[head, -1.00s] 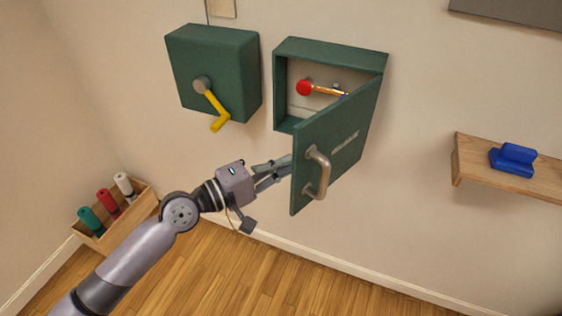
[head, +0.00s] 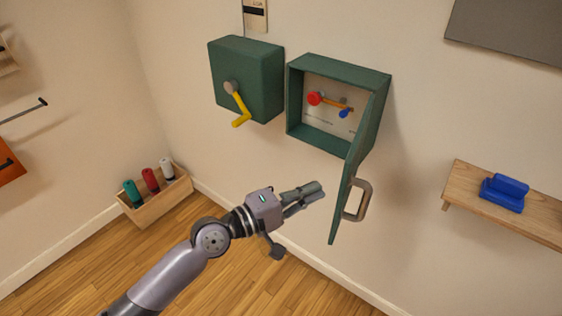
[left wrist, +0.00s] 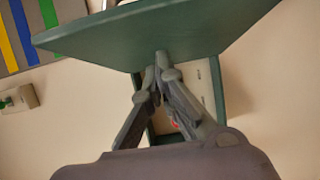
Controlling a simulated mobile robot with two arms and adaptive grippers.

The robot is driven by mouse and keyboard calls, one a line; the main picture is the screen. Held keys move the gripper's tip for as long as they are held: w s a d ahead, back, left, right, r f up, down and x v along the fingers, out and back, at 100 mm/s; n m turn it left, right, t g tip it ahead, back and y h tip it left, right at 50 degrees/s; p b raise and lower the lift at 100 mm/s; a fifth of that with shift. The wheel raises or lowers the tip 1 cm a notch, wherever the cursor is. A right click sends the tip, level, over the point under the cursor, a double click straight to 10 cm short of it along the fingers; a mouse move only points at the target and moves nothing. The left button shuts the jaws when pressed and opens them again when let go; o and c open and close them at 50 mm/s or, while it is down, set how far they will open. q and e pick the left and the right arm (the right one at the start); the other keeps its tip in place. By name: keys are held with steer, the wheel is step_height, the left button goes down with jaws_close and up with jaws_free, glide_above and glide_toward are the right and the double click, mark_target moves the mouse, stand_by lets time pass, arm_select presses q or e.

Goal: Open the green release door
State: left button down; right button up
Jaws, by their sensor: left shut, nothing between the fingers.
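The green release door (head: 346,200) hangs wide open on the right side of its green wall box (head: 340,72), swung out toward me and seen nearly edge-on. Its grey handle (head: 362,203) is on the outer face. Inside the box a red knob (head: 314,98) and a small blue-ended lever (head: 345,112) show. My left gripper (head: 319,190) is shut and empty, just left of the door, on its inner side. In the left wrist view the fingertips (left wrist: 160,68) are at the green door panel (left wrist: 170,35); I cannot tell whether they touch it. My right gripper is not in view.
A second green box (head: 246,80) with a yellow crank (head: 240,108) is left of the open one. A wooden shelf (head: 470,188) with a blue block (head: 504,192) is at right. A wooden crate (head: 160,207) with coloured cylinders stands at lower left.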

arm_select(q)
steer(key=shift+s+d+p, duration=0.35)
steer(key=shift+s+d, duration=0.1)
steer(key=shift+d, duration=0.25)
steer(key=shift+s+d+p, duration=0.3)
steer(key=shift+s+d, duration=0.1)
steer(key=shift+d, duration=0.3)
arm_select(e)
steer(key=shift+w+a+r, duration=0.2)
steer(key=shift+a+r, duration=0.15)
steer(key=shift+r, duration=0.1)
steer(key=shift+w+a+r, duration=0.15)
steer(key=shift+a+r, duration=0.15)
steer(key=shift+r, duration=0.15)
